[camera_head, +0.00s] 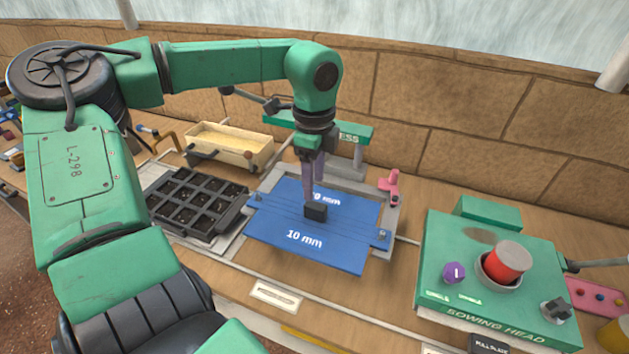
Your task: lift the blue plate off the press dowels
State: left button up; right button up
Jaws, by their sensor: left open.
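The blue plate (281,226) marked "10 mm" lies flat on the grey press bed (387,221) in the middle of the bench. A small black block-shaped handle (316,213) stands at its centre. Small metal dowels show near its edges, one at the right (382,236) and one at the left (259,198). My left gripper (314,198) points down above the plate, with its purple-grey fingers at the black handle. It is open; whether the fingers touch the handle I cannot tell. The fingers hide part of the plate's lettering. My right gripper is not in view.
A black cell tray (197,203) lies left of the plate, and a cream bin (231,143) stands behind it. The green press head (354,132) and a pink clamp (390,186) are behind. The green sowing head box (494,285) with a red button stands right.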

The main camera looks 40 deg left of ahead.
aim_at(316, 205)
pick_arm(q)
jog(key=f, duration=0.1)
jog(key=f+b, duration=0.1)
jog(key=shift+w+f, duration=0.25)
jog(key=shift+f, duration=0.1)
jog(key=shift+d, duration=0.1)
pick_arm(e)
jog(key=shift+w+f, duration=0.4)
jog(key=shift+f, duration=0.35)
pick_arm(q)
jog(key=shift+s, duration=0.1)
jog(key=shift+f+b, duration=2.05)
jog(key=shift+f, duration=0.05)
jog(key=shift+r, duration=0.1)
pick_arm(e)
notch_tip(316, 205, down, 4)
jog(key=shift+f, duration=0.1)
pick_arm(q)
grip_shut()
